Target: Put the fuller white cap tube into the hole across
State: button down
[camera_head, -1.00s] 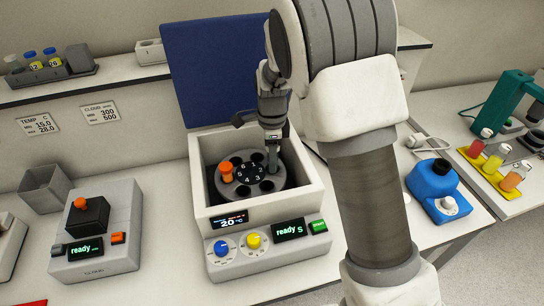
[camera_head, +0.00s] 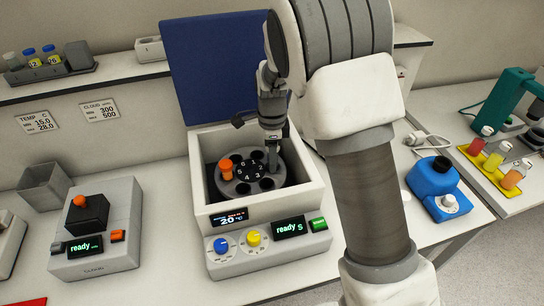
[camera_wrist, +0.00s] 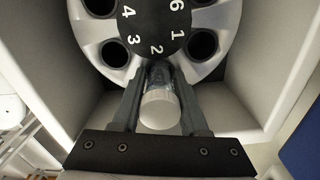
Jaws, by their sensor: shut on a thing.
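The white cap tube (camera_wrist: 160,108) is between my gripper's fingers (camera_wrist: 160,115) in the wrist view, cap towards the camera. Its clear body points down at the rotor position beside the number 2; how far it is in that hole I cannot tell. In the head view my gripper (camera_head: 273,160) is inside the centrifuge, over the right side of the rotor (camera_head: 244,170), and the tube is hard to make out there. An orange cap (camera_head: 226,166) stands at the rotor's left side, across from my gripper. Other rotor holes (camera_wrist: 115,52) look dark and empty. The fill level is not visible.
The centrifuge walls (camera_head: 310,195) closely surround the rotor, and its blue lid (camera_head: 220,65) stands open behind. A cloud meter (camera_head: 95,235) and grey bin (camera_head: 43,185) are left. A blue device (camera_head: 433,178) and a yellow rack (camera_head: 480,165) are right.

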jog(key=shift+f, duration=0.3)
jog(key=shift+r, duration=0.1)
jog(key=shift+r+p, duration=1.7)
jog(key=shift+r, duration=0.5)
jog(key=shift+f+b, duration=1.15)
jog(key=shift+f, duration=1.15)
jog(key=shift+r, duration=0.1)
dwell(0.4)
jog(key=shift+r+p, duration=1.8)
jog(key=shift+r, duration=0.4)
jog(key=shift+f+b, duration=0.3)
jog(key=shift+f, duration=0.4)
